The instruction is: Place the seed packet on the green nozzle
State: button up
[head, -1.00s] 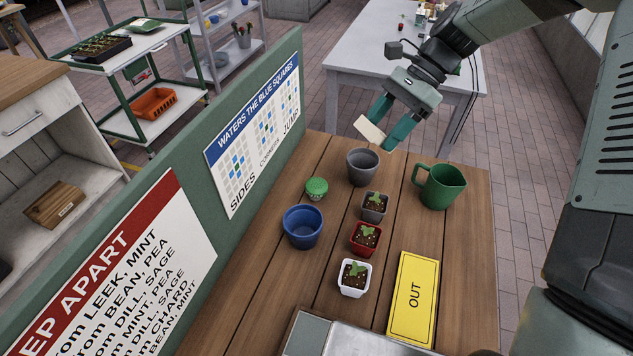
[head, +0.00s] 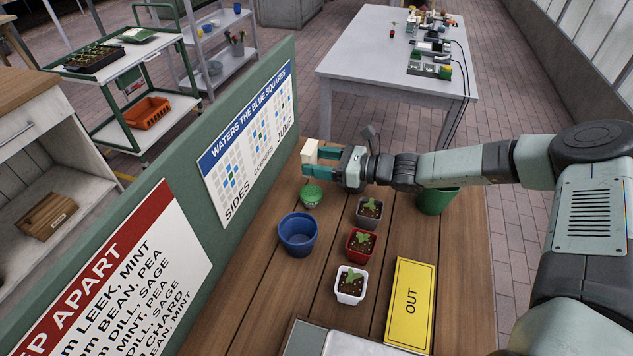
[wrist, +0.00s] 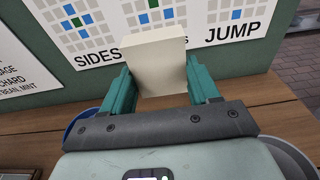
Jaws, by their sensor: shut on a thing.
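The seed packet (head: 309,152), a plain cream block, is held between the teal fingers of my gripper (head: 320,163). In the wrist view the packet (wrist: 155,62) stands up between the two fingers (wrist: 160,88). The green nozzle (head: 311,196), a small round green piece, sits on the wooden bench below the gripper. In the head view the packet appears above and slightly behind the nozzle, apart from it. The nozzle is not visible in the wrist view.
A blue pot (head: 298,236) stands in front of the nozzle. Grey (head: 369,210), red (head: 361,245) and white (head: 350,287) seedling pots stand to the right. A green jug (head: 436,201) is partly behind my arm. A green board (head: 230,232) with signs borders the bench's left.

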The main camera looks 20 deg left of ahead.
jog(key=shift+f, duration=3)
jog(key=shift+f, duration=0.2)
jog(key=shift+f, duration=0.35)
jog(key=o, duration=1.1)
jog(key=shift+r, duration=0.5)
jog(key=d, duration=0.4)
jog(key=d+r, duration=0.1)
jog(key=d, duration=0.7)
jog(key=shift+r, duration=0.35)
